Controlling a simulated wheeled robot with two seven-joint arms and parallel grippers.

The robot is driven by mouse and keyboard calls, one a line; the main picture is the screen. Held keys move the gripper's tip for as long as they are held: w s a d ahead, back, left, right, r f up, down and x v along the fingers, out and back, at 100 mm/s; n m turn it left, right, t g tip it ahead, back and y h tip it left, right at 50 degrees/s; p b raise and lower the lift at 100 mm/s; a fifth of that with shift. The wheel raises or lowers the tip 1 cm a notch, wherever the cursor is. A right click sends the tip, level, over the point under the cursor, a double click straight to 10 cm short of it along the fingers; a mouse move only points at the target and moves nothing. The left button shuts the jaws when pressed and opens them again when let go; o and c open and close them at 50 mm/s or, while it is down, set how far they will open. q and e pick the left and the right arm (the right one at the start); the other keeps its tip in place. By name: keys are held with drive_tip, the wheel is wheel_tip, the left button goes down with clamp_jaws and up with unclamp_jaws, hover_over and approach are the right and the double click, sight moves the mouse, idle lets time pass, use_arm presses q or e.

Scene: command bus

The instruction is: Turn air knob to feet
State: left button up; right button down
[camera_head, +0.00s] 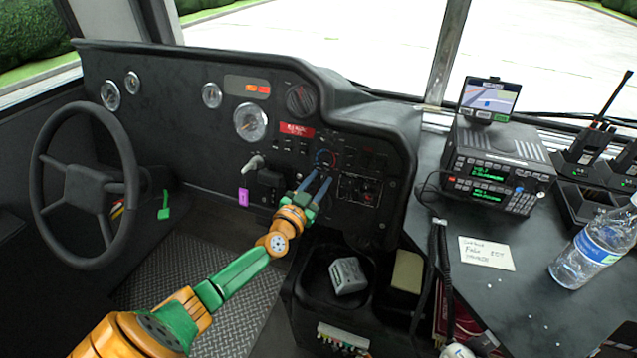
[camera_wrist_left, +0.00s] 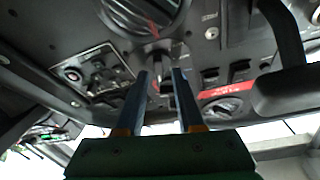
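A dark round knob with a red and blue arc (camera_head: 325,158) is on the dashboard's right panel, right of a red label (camera_head: 297,130). I cannot read feet or other air markings, so I cannot tell its setting. My left gripper (camera_head: 319,181) is just below and in front of this knob, its two blue fingers parted. In the left wrist view the gripper (camera_wrist_left: 160,72) is open and empty. A small dark knob (camera_wrist_left: 158,58) shows between and beyond the fingertips; contact cannot be told. My right gripper is not in view.
Switches and gauges surround the panel. A larger dark dial (camera_head: 301,98) sits above. The steering wheel (camera_head: 40,185) is at left. Below are a bin (camera_head: 310,285) with a grey box. A radio (camera_head: 495,170) and bottle (camera_head: 592,250) stand on the right counter.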

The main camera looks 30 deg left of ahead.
use_arm(q)
clamp_jaws()
drive_tip(key=n+y+p, duration=0.1)
drive_tip(key=n, duration=0.2)
drive_tip(key=shift+r+p, duration=0.15)
drive_tip(key=shift+p, duration=0.25)
drive_tip(key=n+y+p, duration=0.1)
drive_tip(key=n, duration=0.1)
drive_tip(key=n+y+p, duration=0.1)
drive_tip(key=n, duration=0.2)
drive_tip(key=shift+g, duration=0.4)
drive_tip(key=n+g+y+p, duration=0.1)
drive_tip(key=n, duration=0.3)
drive_tip(key=n+g+y+p, duration=0.1)
drive_tip(key=n+p, duration=0.1)
drive_tip(key=n, duration=0.2)
drive_tip(key=shift+y, duration=0.3)
drive_tip(key=n+g+p, duration=0.2)
drive_tip(key=n, duration=0.3)
drive_tip(key=shift+a, duration=0.1)
drive_tip(key=shift+f+n, duration=0.2)
drive_tip(key=shift+n, duration=0.2)
